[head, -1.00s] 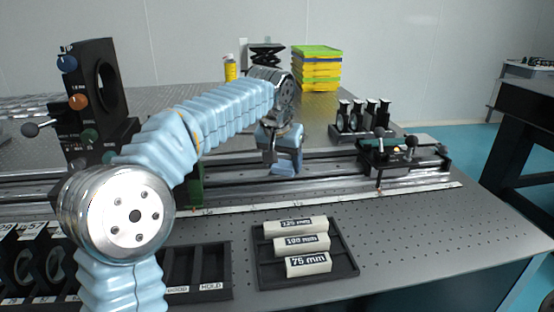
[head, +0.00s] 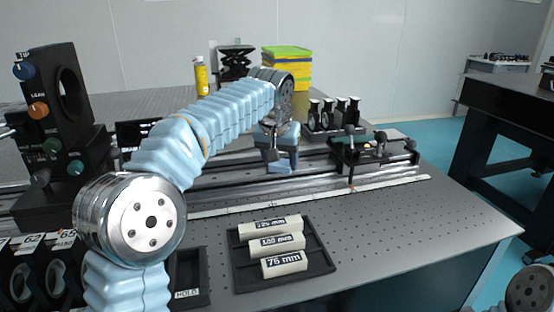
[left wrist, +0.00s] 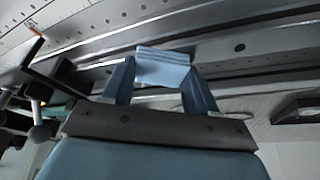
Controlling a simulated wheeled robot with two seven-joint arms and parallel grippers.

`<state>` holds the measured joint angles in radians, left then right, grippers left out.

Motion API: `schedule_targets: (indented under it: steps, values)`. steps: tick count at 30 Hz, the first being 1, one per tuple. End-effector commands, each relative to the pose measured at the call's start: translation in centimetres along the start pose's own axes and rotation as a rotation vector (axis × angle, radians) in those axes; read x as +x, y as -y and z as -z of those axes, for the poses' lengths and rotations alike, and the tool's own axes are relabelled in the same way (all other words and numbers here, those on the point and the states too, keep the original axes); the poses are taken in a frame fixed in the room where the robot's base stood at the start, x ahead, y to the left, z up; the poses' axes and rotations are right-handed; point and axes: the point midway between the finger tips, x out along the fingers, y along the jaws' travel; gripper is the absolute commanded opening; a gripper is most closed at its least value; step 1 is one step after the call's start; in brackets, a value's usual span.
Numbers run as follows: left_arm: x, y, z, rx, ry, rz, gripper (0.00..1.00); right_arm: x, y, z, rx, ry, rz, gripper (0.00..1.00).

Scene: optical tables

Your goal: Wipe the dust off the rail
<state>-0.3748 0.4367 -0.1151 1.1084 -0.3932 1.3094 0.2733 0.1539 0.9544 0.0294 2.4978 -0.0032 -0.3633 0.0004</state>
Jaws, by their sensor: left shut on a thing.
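The silver rail (head: 225,179) runs across the table, with a white scale strip (head: 330,190) along its front. It also crosses the left wrist view (left wrist: 235,66). My left gripper (head: 279,160) is over the rail, left of the black carriage. It is shut on a folded light-blue cloth (left wrist: 163,67), which shows between the fingers in the left wrist view. In the head view the cloth (head: 279,168) is low at the rail; I cannot tell whether it touches. Dust is too fine to make out. My right gripper is out of view.
A black carriage (head: 372,151) with knobs sits on the rail to the right. A tall black mount (head: 50,105) stands at the left. A tray (head: 318,268) of labelled white blocks lies in front. Several holders (head: 333,115) stand behind the rail. The front right tabletop is clear.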

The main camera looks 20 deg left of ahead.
Motion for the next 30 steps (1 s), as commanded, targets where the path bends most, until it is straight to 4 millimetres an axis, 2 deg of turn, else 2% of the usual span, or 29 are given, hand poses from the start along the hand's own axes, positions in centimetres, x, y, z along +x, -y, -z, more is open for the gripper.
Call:
schedule_targets:
  steps: [9, 17, 24, 30]
  values:
    - [-0.1, 2.5, -1.5, -0.002, 0.003, 0.002, 0.25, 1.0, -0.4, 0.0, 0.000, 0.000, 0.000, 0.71]
    - [-0.3, 3.6, -2.0, -0.004, 0.006, 0.006, 0.25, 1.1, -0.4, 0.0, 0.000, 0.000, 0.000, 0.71]
    - [-0.8, 5.6, -3.1, -0.005, 0.008, 0.007, 0.25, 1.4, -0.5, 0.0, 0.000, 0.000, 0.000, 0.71]
    - [-1.0, 6.2, -3.4, -0.003, 0.008, 0.007, 0.25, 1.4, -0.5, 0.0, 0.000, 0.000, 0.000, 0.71]
